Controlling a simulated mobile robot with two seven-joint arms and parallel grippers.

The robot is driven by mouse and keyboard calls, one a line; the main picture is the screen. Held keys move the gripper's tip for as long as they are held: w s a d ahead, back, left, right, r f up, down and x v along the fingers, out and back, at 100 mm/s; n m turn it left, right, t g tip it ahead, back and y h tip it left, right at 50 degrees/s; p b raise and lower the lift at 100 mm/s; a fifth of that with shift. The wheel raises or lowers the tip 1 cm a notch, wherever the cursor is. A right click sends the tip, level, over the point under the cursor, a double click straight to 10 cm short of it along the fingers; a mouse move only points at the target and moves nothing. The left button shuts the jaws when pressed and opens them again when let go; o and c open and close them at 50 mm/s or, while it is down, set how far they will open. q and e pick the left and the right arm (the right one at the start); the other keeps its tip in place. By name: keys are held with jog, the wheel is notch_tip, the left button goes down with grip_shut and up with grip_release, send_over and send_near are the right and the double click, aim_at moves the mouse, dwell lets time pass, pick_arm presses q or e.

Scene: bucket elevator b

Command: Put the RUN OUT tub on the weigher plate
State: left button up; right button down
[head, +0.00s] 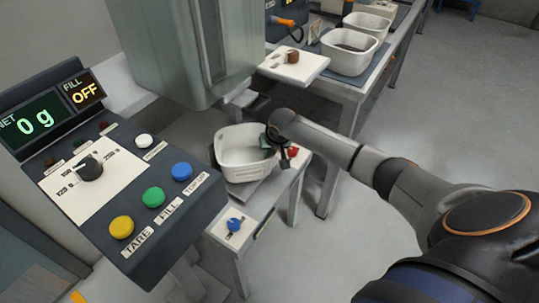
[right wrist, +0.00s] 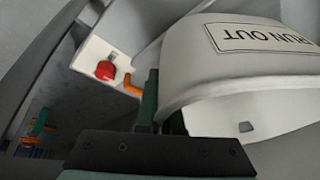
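The RUN OUT tub (head: 243,160) is a white open tub at the middle of the head view, over the grey weigher plate (head: 262,193). I cannot tell whether it rests on the plate or is held just above it. Its label fills the upper right of the right wrist view, where the tub (right wrist: 230,85) is very close. My right gripper (head: 268,147) is at the tub's right wall, its dark green fingers (right wrist: 160,112) close together on the wall. The tub hides most of the plate. My left gripper is out of view.
A control panel (head: 120,190) at left shows NET 0 g and FILL OFF. A blue knob (head: 235,224) sits on the stand's front, a red knob (head: 292,152) right of the tub. A grey metal housing (head: 190,50) hangs above. More white tubs (head: 350,50) stand on the rear bench.

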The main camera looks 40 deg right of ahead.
jog(key=shift+f, duration=0.55)
jog(key=c, duration=1.1)
grip_release()
jog(key=shift+o, duration=0.2)
jog(key=shift+r, duration=0.2)
pick_arm(q)
jog(key=p, duration=0.1)
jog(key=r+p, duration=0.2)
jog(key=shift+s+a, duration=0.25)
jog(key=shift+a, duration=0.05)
pick_arm(e)
jog(key=v, duration=1.2)
jog(key=shift+r, duration=0.35)
jog(key=shift+s, duration=0.1)
